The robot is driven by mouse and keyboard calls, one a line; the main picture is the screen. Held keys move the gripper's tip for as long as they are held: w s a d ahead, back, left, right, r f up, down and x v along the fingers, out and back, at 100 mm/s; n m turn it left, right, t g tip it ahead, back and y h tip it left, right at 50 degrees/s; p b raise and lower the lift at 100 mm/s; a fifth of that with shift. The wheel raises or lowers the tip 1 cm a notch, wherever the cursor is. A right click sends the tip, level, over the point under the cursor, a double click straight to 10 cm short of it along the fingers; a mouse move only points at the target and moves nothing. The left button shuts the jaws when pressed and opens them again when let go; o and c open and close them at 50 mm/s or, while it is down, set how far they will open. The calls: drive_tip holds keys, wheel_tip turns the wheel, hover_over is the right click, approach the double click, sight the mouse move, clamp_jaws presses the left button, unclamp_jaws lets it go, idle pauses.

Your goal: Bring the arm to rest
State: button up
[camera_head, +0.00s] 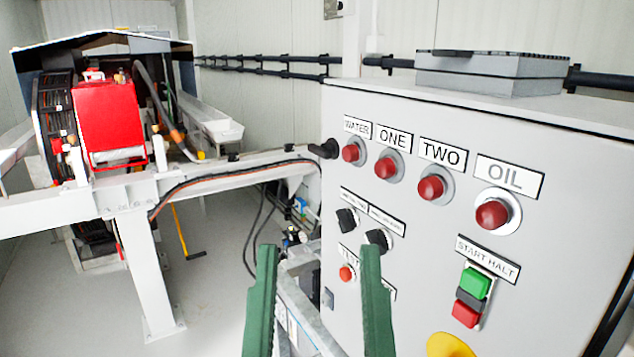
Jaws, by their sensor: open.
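My gripper (318,250) reaches up from the bottom edge, its two long green fingers pointing up and away. The fingers stand well apart, with nothing held between them. The right finger overlaps the front of a grey control cabinet (405,290) and covers part of its lower labels near the TEST button (346,273). I cannot tell whether it touches the panel. The left finger shows against the pale floor. The rest of my arm is out of view.
The cabinet carries red lamps (492,213), black knobs (347,219), a green START button (475,283) and a yellow part (449,345). At left, a white frame (145,270) bears a red machine (110,122). Floor (215,270) between them looks mostly open.

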wheel_tip(320, 180, up, 32)
drive_tip(key=p, duration=2.7)
drive_tip(key=shift+w+a, duration=0.2)
